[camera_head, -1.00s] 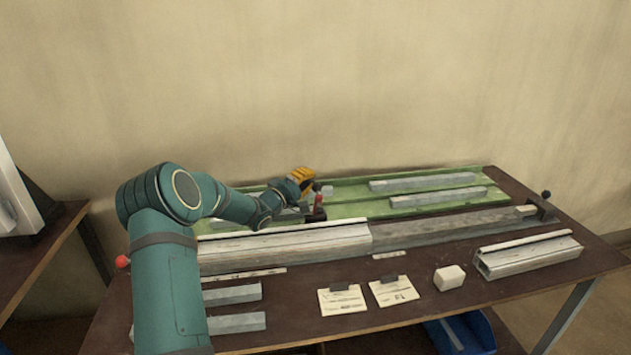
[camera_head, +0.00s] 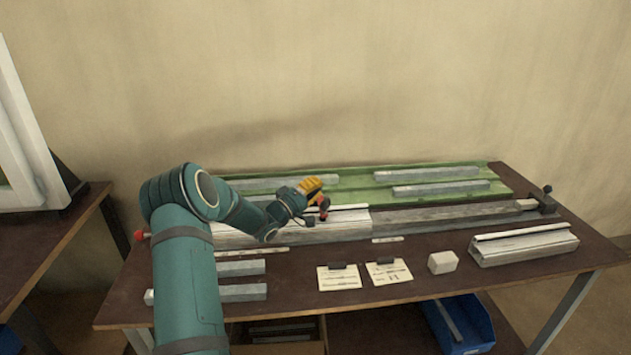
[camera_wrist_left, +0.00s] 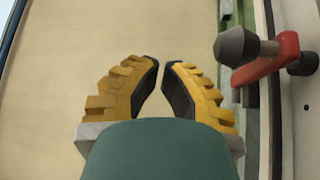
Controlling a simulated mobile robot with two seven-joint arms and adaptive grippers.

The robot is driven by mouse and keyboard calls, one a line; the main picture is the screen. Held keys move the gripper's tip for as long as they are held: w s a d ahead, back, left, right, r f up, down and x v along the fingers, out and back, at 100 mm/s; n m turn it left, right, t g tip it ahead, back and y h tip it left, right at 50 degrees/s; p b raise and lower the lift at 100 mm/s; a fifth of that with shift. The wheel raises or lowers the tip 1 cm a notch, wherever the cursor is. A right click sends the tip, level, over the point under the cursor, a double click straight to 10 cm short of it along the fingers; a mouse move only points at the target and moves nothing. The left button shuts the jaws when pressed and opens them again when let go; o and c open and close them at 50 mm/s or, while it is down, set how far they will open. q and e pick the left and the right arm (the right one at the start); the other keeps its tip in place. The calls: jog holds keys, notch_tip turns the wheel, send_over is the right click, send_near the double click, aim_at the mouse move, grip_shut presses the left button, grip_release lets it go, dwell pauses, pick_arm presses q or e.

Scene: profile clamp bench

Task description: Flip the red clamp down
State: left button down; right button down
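The red clamp (camera_head: 323,204) stands at the back edge of the pale profile (camera_head: 340,222), near the middle of the bench. In the left wrist view its red arm (camera_wrist_left: 270,64) lies at the right, with a dark grey tip toward the fingers. My left gripper (camera_head: 313,185) has yellow fingers and is close above and behind the clamp in the head view. In the left wrist view the gripper (camera_wrist_left: 160,64) shows a narrow gap between its fingertips, with nothing between them. The fingers are beside the clamp arm, apart from it. My right gripper is out of view.
A green tray (camera_head: 385,192) with grey bars lies behind. An end stop (camera_head: 545,203) is at the right end of the long profile. Two paper cards (camera_head: 338,278), a white block (camera_head: 443,262) and a short profile (camera_head: 525,247) lie in front. A blue bin (camera_head: 460,325) is below.

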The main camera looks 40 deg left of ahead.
aim_at(322, 204)
pick_arm(q)
jog(key=f, duration=0.1)
jog(key=s+d+f, duration=0.1)
jog(key=d+f+b, duration=0.1)
jog(key=shift+s+d+f, duration=0.1)
jog(key=shift+s+f, duration=0.15)
jog(key=shift+s, duration=0.15)
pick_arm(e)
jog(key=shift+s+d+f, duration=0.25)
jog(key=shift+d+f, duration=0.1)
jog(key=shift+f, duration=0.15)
pick_arm(q)
jog(key=shift+d+r, duration=0.1)
jog(key=shift+r, duration=0.05)
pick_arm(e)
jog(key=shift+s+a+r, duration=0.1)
